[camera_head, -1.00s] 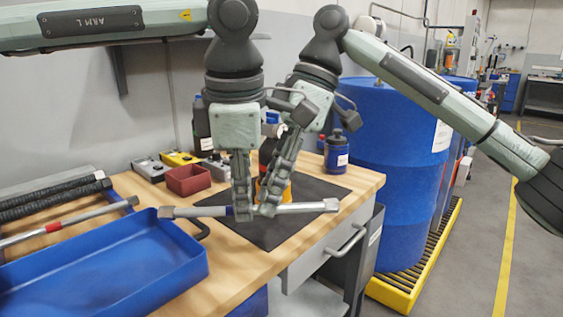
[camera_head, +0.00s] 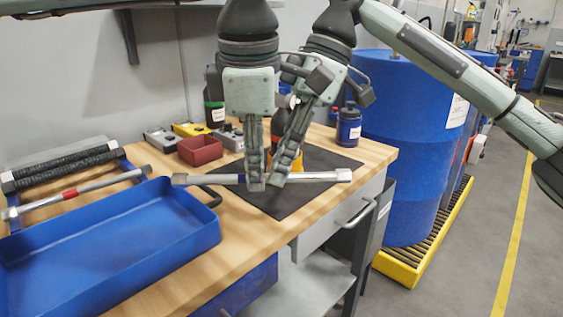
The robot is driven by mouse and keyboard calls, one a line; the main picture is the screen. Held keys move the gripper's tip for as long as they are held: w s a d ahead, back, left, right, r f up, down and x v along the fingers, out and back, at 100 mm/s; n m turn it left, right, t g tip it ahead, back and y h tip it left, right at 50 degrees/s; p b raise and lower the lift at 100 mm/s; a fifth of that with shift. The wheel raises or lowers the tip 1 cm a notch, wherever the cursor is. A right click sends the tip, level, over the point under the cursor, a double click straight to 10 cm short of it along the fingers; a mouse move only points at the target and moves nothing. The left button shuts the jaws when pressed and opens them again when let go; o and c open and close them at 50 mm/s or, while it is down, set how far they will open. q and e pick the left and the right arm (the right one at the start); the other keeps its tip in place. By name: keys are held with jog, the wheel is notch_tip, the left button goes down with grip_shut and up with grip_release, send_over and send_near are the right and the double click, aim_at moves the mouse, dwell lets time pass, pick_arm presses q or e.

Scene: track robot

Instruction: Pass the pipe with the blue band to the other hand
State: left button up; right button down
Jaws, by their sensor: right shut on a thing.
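The grey pipe with the blue band (camera_head: 310,177) is held level above the dark mat, with pale fittings at both ends. The blue band (camera_head: 241,178) shows just left of my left gripper's fingers. My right gripper (camera_head: 276,181) is shut on the pipe near its middle. My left gripper (camera_head: 255,184) points down at the pipe right beside the right one, between it and the band. Its fingers overlap the pipe in the picture, but their side-on view hides whether they are closed on it. The two grippers nearly touch.
A blue tray (camera_head: 110,262) stands at the front left. A pipe with a red band (camera_head: 85,188) lies on a rack behind it. A red box (camera_head: 200,150), bottles (camera_head: 348,127) and the dark mat (camera_head: 318,161) are on the bench. A blue drum (camera_head: 405,150) stands right.

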pick_arm(q)
jog(key=shift+o, duration=1.4)
jog(key=shift+s+a, duration=0.1)
jog(key=shift+a, duration=0.3)
jog(key=s+a+r+n, duration=0.1)
jog(key=a+n, duration=0.1)
jog(key=a, duration=0.8)
jog(key=s+a+r+n, duration=0.1)
jog(key=a, duration=1)
jog(key=s+a+r+n+y, duration=0.1)
jog(key=a+n, duration=0.1)
jog(key=a, duration=0.8)
jog(key=shift+s+a+r+n, duration=0.2)
jog(key=shift+s+n, duration=0.1)
jog(key=shift+s, duration=0.05)
